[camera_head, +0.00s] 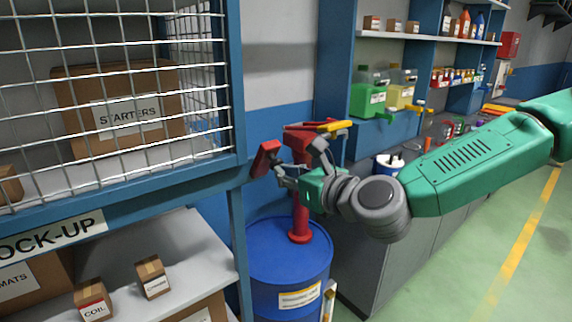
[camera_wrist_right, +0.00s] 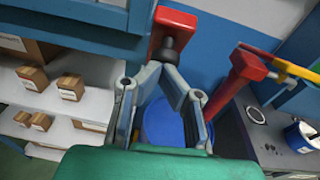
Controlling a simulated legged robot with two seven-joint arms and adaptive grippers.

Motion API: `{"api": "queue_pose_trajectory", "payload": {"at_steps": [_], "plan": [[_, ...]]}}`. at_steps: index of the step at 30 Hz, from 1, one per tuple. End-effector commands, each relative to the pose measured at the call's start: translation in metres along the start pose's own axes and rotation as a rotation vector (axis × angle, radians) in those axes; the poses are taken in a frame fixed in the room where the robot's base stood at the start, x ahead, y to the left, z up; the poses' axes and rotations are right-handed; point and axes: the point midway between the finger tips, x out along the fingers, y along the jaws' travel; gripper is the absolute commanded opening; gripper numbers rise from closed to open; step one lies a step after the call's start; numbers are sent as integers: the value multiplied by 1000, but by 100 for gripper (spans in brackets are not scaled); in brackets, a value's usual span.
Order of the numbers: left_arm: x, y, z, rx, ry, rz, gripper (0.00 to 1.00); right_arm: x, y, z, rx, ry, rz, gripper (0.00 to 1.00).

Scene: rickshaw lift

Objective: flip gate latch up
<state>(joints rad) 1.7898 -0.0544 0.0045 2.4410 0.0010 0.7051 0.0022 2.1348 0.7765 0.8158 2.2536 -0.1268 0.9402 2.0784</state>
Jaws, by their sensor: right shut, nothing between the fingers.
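The red gate latch (camera_head: 265,158) sits at the right end of the blue lower rail of the wire cage, tilted in the head view. In the right wrist view the latch (camera_wrist_right: 176,20) is at the top centre, with a dark round knob below it. My right gripper (camera_head: 279,172) is shut and empty, just right of the latch. In the wrist view its grey fingertips (camera_wrist_right: 162,72) lie just below the knob; I cannot tell whether they touch it. My left gripper is not in view.
A blue drum (camera_head: 283,262) with a red pump (camera_head: 300,215) stands below and behind my right gripper. A yellow lever (camera_head: 335,126) is close above it. A caged box marked STARTERS (camera_head: 125,115) is at left. Green floor (camera_head: 480,270) lies clear at right.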

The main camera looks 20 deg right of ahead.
Motion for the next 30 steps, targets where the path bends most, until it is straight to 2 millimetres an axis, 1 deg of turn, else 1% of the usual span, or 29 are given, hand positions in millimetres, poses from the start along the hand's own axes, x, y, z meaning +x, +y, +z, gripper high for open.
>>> {"api": "queue_pose_trajectory", "payload": {"at_steps": [1, 4, 16, 21, 30], "plan": [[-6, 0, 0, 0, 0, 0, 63, 1, -1, 4, 3, 4, -2, 0], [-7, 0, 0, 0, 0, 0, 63, 6, -2, 12, 3, 0, -4, 0], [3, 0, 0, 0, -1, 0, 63, 25, -2, 40, -1, -1, -4, 0], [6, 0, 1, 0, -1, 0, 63, 32, -2, 47, -1, -1, -3, 0], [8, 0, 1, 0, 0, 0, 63, 37, -4, 52, 1, -1, -3, 0]]}}
